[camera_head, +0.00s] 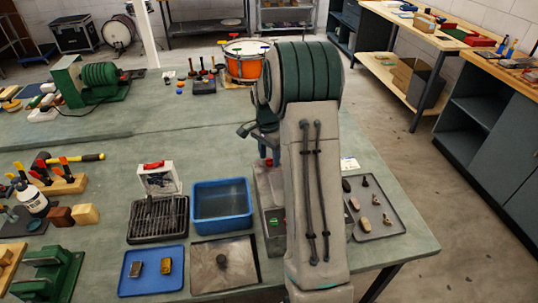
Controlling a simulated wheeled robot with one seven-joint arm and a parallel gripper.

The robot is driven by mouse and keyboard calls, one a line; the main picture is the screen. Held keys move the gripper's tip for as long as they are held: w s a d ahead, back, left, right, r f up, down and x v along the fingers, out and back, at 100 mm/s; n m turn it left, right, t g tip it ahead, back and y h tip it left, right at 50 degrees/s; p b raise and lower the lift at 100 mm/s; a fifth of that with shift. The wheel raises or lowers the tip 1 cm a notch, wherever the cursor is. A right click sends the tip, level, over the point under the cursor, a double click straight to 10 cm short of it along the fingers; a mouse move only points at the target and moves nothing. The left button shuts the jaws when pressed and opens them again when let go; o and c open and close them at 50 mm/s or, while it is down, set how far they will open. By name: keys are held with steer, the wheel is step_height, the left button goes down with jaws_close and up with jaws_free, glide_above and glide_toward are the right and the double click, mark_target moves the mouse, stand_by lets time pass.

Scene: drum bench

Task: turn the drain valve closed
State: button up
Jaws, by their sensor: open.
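I cannot make out the drain valve for certain. A small white block with a red top piece (158,177) stands at the back of a black ribbed grate (158,219) on the bench. A grey metal unit (266,192) with a small red part near its top and a green spot lower down stands right of the blue bin, mostly hidden behind my arm. My arm rises in front of the bench and bends over at the top.
A blue bin (222,228), a blue tray with two small blocks (122,284) and a flat metal plate (203,277) lie left of my arm. A grey tray (391,228) with small parts lies right. An orange drum (244,65) stands behind. The bench's right edge is near.

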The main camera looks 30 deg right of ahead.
steer(key=shift+f, duration=0.3)
jaws_close()
